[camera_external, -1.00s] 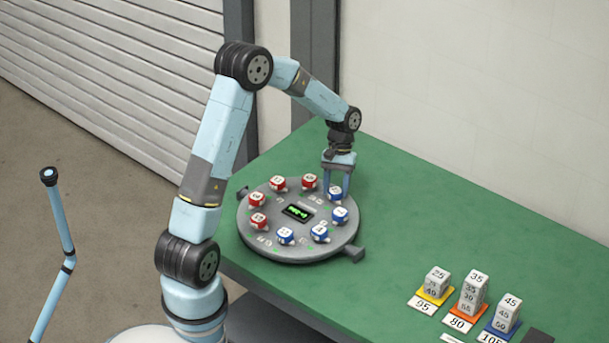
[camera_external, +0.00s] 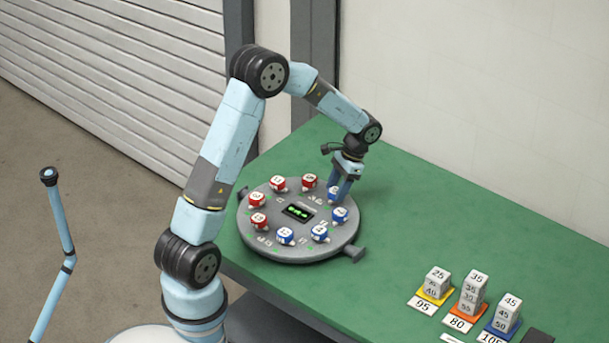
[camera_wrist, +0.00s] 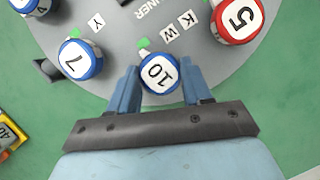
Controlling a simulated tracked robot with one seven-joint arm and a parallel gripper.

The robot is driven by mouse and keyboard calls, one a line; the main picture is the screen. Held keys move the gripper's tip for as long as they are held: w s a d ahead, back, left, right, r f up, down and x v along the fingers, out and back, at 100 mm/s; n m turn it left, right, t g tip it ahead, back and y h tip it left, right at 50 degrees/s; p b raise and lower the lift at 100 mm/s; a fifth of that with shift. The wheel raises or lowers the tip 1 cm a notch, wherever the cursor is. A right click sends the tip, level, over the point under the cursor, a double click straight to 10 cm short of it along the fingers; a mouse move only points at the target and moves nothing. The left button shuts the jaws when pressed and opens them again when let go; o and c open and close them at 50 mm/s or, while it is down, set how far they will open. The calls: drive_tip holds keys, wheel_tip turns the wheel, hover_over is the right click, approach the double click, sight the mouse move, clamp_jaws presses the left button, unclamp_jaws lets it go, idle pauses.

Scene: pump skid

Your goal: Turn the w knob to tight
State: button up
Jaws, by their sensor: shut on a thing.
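The w knob (camera_wrist: 159,73) is a round blue knob with a white top marked 10, and the W label (camera_wrist: 168,34) lies beside it in the wrist view. My gripper (camera_wrist: 157,70) has one finger on each side of this knob and is shut on it. In the external view my gripper (camera_external: 341,190) reaches down, tilted, to the knob at the back right of the round grey plate (camera_external: 262,232). The fingers partly hide the knob there. A small green mark (camera_wrist: 143,42) shows at the knob's edge.
A blue knob marked 7 (camera_wrist: 80,59) and a red knob marked 5 (camera_wrist: 238,18) flank the held knob. Several other knobs ring a small green-lit display (camera_external: 297,211). Stacked number blocks (camera_external: 470,292) stand at the front right. The green table (camera_external: 430,215) between is clear.

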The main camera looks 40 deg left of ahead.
drive_tip(key=shift+m+t, duration=0.3)
drive_tip(key=shift+m, duration=0.3)
drive_tip(key=shift+w+m+y, duration=0.1)
drive_tip(key=shift+m+y, duration=0.2)
drive_tip(key=o, duration=1)
drive_tip(key=shift+o, duration=0.2)
drive_tip(key=shift+r, duration=0.1)
drive_tip(key=v, duration=1.3)
drive_tip(key=shift+w+r, duration=0.15)
drive_tip(key=shift+r, duration=0.1)
